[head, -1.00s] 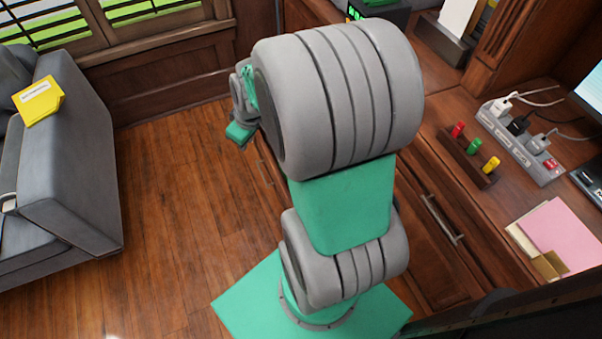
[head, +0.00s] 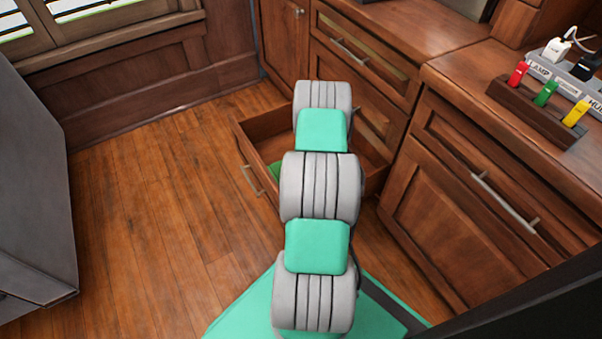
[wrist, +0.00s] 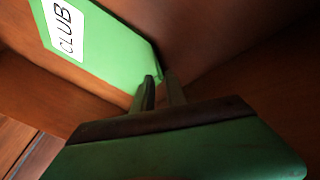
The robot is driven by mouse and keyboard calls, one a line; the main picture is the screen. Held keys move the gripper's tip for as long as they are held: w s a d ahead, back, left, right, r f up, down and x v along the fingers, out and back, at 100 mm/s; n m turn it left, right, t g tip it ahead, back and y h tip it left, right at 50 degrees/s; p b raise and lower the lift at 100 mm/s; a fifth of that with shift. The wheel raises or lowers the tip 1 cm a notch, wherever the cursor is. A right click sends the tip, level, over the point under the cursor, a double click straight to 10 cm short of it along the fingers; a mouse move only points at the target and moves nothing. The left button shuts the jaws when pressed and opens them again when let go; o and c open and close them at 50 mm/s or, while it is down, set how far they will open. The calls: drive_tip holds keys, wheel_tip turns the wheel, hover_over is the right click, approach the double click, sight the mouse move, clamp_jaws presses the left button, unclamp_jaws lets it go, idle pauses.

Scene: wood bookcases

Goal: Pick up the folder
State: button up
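A green folder (wrist: 105,45) with a white label reading "CLUB" shows in the wrist view, inside a wooden drawer. In the head view only a green sliver of it (head: 274,172) shows in the open drawer (head: 247,160); my arm hides the rest. My gripper (wrist: 158,78) has its two fingers close together at the folder's near corner. One finger overlaps the folder in the picture and the other is just beyond its edge. I cannot tell whether they grip it. My gripper is hidden behind my arm in the head view.
Wooden cabinets (head: 470,190) with closed drawers stand to the right. On the counter is a rack (head: 540,110) with red, green and yellow pegs, beside a labelled power strip (head: 570,78). A grey sofa (head: 30,180) is at the left. The wood floor (head: 150,220) between is clear.

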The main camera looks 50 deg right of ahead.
drive_tip(key=shift+x, duration=0.75)
drive_tip(key=shift+s+a, duration=0.1)
drive_tip(key=shift+c, duration=0.3)
clamp_jaws()
